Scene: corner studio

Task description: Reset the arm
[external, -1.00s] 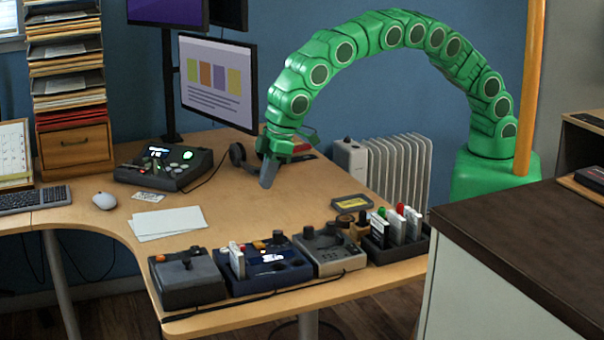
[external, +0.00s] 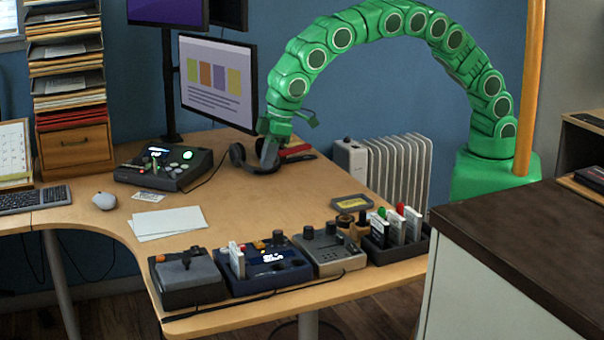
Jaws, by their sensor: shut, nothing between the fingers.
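My green segmented arm arches from its base at the right over the back of the desk (external: 235,205). My gripper (external: 268,160) hangs at the arm's left end, pointing down. It is shut and empty, with grey fingers. In the picture it overlaps the dark headphones (external: 238,156) near the back edge of the desk; I cannot tell whether it touches them. A red item (external: 296,150) lies just right of the gripper.
A monitor (external: 217,80) stands left of the arm. A control box with a joystick (external: 164,166) is at the left. Several devices, including a blue box (external: 265,270), and a black cartridge holder (external: 408,250) line the front edge. A white radiator (external: 400,170) stands behind.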

